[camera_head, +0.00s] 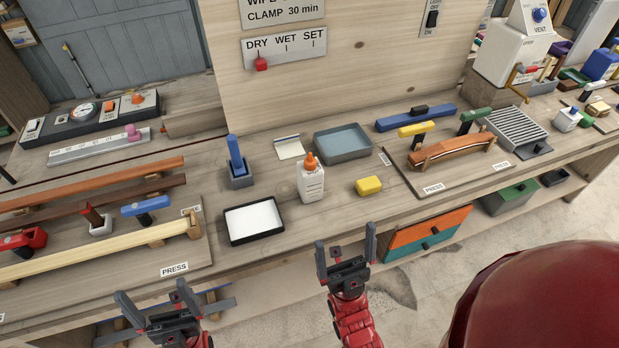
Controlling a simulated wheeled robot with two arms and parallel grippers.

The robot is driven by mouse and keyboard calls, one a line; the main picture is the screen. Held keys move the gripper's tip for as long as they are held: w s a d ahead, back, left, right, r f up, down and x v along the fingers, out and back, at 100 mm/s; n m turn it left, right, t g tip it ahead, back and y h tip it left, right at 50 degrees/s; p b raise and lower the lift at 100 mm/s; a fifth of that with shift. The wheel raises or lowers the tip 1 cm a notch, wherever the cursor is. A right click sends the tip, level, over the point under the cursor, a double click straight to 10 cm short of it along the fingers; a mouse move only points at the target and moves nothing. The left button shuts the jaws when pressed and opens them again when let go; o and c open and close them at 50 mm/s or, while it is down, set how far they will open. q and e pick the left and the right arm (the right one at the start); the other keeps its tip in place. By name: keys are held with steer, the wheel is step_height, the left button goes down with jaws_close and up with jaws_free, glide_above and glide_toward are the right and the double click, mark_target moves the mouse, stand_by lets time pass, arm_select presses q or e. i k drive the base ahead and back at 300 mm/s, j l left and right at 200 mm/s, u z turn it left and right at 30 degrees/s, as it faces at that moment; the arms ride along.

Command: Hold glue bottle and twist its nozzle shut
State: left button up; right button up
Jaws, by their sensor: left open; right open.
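The glue bottle (311,184) is white with a printed label and stands upright on the workbench. Its orange nozzle (310,161) is on top; I cannot tell whether it is twisted open or shut. My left gripper (152,296) is open and empty at the lower left, in front of the bench edge. My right gripper (345,246) is open and empty, in front of the bench and nearer the bottle, below it in the picture. Neither gripper touches the bottle.
A black tray with a white inside (229,236) lies left of the bottle, and a yellow block (369,186) lies right. Behind are a grey tray (371,152) and a blue-handled tool in a holder (239,177). Clamped wooden strips (60,262) fill the left.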

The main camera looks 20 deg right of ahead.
mark_target(311, 164)
steer(key=i+l, duration=0.15)
steer(key=l, duration=0.2)
steer(key=i+l, duration=0.15)
steer(key=l, duration=0.2)
steer(key=i+l, duration=0.15)
steer(key=l, duration=0.2)
steer(key=u, duration=0.05)
